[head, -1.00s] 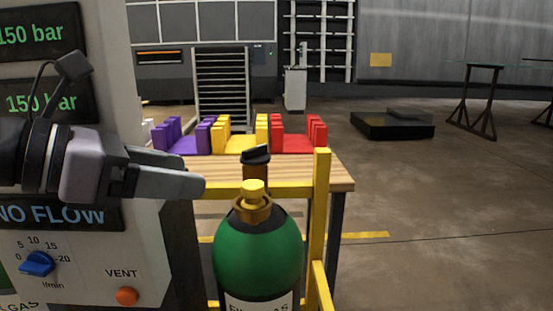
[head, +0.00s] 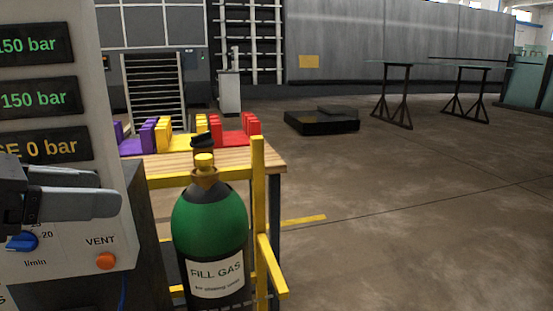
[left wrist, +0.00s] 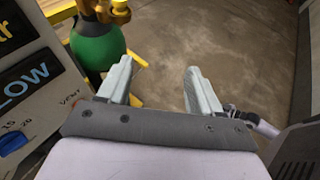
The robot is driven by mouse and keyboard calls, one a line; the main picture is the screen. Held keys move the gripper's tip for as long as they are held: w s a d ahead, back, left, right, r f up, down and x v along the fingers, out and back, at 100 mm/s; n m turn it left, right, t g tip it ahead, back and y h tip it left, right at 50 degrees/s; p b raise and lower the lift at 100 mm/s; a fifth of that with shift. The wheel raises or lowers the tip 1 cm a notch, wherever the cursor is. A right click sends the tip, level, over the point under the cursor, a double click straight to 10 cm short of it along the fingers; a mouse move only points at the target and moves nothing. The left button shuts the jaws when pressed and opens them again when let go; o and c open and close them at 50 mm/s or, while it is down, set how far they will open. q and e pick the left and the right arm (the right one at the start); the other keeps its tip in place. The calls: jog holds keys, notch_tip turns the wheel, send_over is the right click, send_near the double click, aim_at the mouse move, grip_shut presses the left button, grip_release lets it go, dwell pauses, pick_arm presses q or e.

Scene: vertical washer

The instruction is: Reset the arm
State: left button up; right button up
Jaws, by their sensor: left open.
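My left gripper (head: 112,203) reaches in from the left in the head view, in front of the gas control panel (head: 118,205). In the left wrist view its two fingers (left wrist: 158,88) are apart with nothing between them. The green gas cylinder (head: 210,222), labelled "FILL GAS", stands upright in a yellow frame to the right of the gripper, apart from it. The cylinder also shows at the upper left of the left wrist view (left wrist: 97,48). My right gripper is in neither view.
The panel carries a blue knob (head: 22,241) and an orange VENT button (head: 106,261). A yellow rail post (head: 258,200) stands beside the cylinder. Behind is a wooden table (head: 265,160) with purple, yellow and red holders. A low black platform (head: 322,122) lies farther back.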

pick_arm(q)
jog(key=s+d+n+g+h+p, duration=0.2)
jog(key=d+g+h+p, duration=0.2)
jog(key=d+g+h, duration=0.35)
jog(key=w+a+f+n+t+y+p, duration=0.1)
jog(key=w+a+f+n+t+p, duration=0.2)
jog(key=n+t, duration=0.65)
jog(key=w+a+f+n+t+y+p, duration=0.15)
jog(key=w+f+n+t, duration=0.35)
jog(key=n, duration=0.8)
jog(key=s+a+f+n+y+p, duration=0.1)
jog(key=a+f+n+y, duration=0.1)
jog(key=f+n+y, duration=0.5)
jog(key=s+a+f+n+y+p, duration=0.1)
jog(key=s+a+f+n+y, duration=0.3)
jog(key=f, duration=0.6)
jog(key=s+d+f+n+g, duration=0.1)
jog(key=s+f+n+g, duration=0.2)
jog(key=s+f, duration=0.2)
jog(key=s+d+f+n+g+p, duration=0.1)
jog(key=s+d+f+n+g, duration=0.1)
jog(key=f, duration=0.8)
jog(key=s+n+g, duration=0.1)
jog(key=s+g, duration=0.1)
jog(key=s, duration=0.1)
jog(key=shift+d+y, duration=0.3)
jog(key=shift+a+r, duration=0.1)
jog(key=shift+a, duration=0.05)
